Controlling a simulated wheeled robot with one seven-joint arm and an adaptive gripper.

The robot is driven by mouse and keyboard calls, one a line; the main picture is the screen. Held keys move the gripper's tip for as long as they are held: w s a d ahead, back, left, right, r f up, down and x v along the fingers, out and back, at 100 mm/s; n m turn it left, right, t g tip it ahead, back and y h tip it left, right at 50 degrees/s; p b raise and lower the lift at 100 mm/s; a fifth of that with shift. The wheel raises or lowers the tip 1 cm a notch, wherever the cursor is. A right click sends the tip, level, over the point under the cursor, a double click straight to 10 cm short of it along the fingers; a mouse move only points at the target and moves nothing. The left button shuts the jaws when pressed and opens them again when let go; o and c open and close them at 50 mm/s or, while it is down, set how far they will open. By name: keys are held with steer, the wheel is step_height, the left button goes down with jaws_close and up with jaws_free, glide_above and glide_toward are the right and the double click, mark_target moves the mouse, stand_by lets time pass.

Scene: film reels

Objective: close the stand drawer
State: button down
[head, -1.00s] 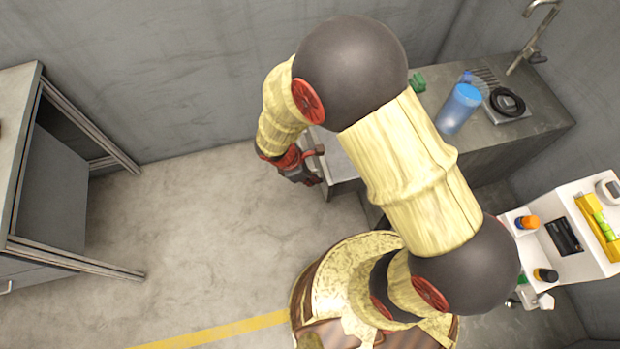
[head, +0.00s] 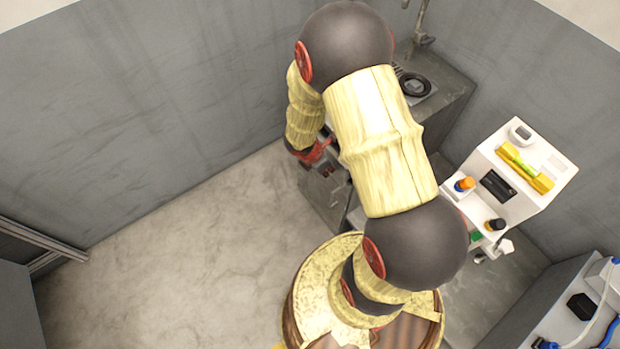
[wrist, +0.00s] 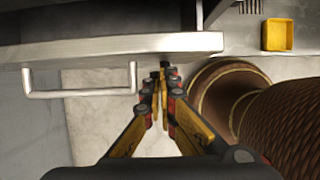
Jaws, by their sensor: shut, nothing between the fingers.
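In the wrist view, the drawer's pale metal front (wrist: 110,48) crosses the upper left, with a bar handle (wrist: 80,93) on its near side. A dark area lies behind the front; I cannot clearly tell how far out the drawer is. My gripper (wrist: 164,70) is shut and empty, its fingertips close to the lower edge of the front, right of the handle. Contact is unclear. In the head view, my gripper (head: 325,158) is beside the grey stand (head: 325,195), and my arm hides most of the drawer.
A black round item (head: 414,85) lies on the counter. A white shelf unit (head: 535,190) holding bottles and a yellow item (head: 525,167) stands at right. A yellow box (wrist: 277,35) shows in the wrist view. Open floor (head: 190,240) lies left of my base.

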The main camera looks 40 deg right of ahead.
steer(key=shift+d, duration=1.4)
steer(key=shift+w, duration=0.1)
